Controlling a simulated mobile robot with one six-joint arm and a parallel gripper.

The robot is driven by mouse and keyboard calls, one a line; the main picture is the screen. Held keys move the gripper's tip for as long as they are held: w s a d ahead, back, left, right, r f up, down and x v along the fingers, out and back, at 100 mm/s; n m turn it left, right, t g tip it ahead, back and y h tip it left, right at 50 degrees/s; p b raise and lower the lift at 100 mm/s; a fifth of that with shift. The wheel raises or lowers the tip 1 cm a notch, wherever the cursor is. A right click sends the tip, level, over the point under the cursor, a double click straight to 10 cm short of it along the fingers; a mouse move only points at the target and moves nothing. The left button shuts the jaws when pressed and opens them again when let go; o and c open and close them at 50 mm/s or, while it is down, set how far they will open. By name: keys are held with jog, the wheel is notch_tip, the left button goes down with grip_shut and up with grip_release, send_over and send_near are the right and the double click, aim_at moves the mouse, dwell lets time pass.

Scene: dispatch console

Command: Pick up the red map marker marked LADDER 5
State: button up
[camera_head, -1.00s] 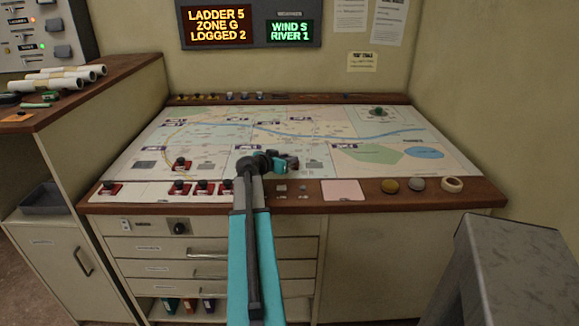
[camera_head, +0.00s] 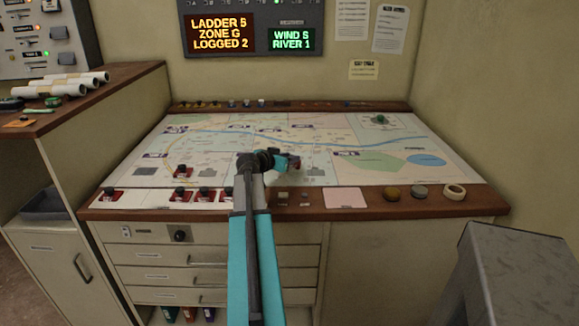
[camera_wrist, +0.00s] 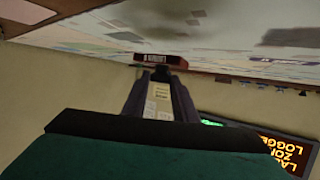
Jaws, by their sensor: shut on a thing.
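My gripper (camera_head: 292,160) is over the map table, above the middle of the map (camera_head: 330,145). It is shut on a red map marker, whose red body with a pale label (camera_wrist: 160,59) shows between the fingertips in the wrist view. The label is too small to read for certain. In the head view the held marker is mostly hidden by the gripper. Other red markers with black knobs stand on the table: one on the map (camera_head: 182,171), one at the front left (camera_head: 112,195), and several along the front edge (camera_head: 204,195).
A pink card (camera_head: 345,198) and round discs, one a white ring (camera_head: 454,191), lie along the front right. The lit board (camera_head: 219,33) reads LADDER 5, ZONE G, LOGGED 2. The map's right half is mostly clear.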

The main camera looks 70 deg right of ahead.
jog(key=a, duration=0.4)
jog(key=s+a+b, duration=0.1)
jog(key=a, duration=0.4)
jog(key=s+a+r+b, duration=0.1)
jog(key=a, duration=0.3)
jog(key=shift+a, duration=0.25)
jog(key=shift+d+f+b, duration=0.15)
jog(key=shift+b, duration=1.1)
jog(key=b, duration=0.3)
jog(key=shift+a, duration=0.25)
jog(key=a+b, duration=0.1)
jog(key=b, duration=0.6)
jog(key=shift+s+a, duration=0.1)
jog(key=shift+a, duration=0.1)
jog(key=shift+s+a+r+b, duration=0.1)
jog(key=shift+a+r+b, duration=0.2)
jog(key=shift+b, duration=0.4)
